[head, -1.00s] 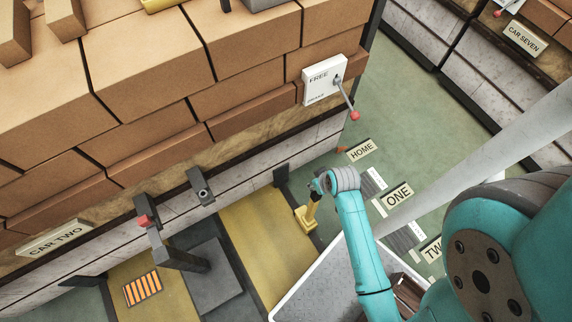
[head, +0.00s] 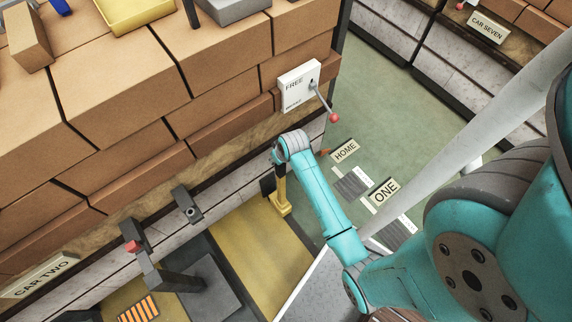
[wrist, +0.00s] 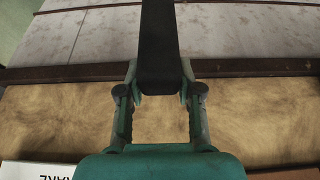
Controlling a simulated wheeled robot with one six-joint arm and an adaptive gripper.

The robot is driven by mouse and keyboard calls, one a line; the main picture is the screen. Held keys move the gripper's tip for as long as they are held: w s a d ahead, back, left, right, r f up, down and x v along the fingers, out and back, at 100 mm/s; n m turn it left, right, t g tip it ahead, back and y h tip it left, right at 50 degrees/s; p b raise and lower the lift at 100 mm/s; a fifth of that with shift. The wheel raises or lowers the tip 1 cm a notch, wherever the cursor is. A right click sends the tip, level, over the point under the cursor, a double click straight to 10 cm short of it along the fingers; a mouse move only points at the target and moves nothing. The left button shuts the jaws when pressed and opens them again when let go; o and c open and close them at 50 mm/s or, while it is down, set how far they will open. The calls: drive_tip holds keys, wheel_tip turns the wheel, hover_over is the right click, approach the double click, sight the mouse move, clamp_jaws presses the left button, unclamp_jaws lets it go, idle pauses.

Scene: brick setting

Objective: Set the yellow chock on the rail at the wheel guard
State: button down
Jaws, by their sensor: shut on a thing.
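The yellow chock (head: 280,204) hangs upright under my gripper (head: 281,168) in the head view. It has a flat foot and a post with a dark upper part. My gripper is shut on that upper part. In the wrist view a dark bar sits between the fingers (wrist: 160,88), and the yellow foot is out of sight. A dark plate (head: 267,186) at the car's lower side, possibly the wheel guard, stands just left of the chock. I cannot tell whether they touch. The rail is not clearly seen, and contact below the foot is unclear.
The brick-loaded car fills the upper left. Its FREE panel (head: 297,87) carries a red-tipped lever (head: 328,104) near my arm. A dark post with a red knob (head: 132,246) and an orange-striped plate (head: 139,309) are lower left. Yellow floor (head: 245,240) lies clear beside the chock.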

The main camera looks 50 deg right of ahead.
drive_tip(key=shift+w+d+f, duration=0.25)
drive_tip(key=shift+w+f, duration=0.55)
drive_tip(key=shift+f, duration=0.05)
drive_tip(key=shift+w+d+f, duration=0.2)
drive_tip(key=shift+w+f, duration=0.55)
drive_tip(key=shift+f, duration=0.25)
drive_tip(key=c, duration=0.8)
unclamp_jaws()
drive_tip(key=shift+s+f, duration=0.15)
drive_tip(key=shift+o, duration=0.2)
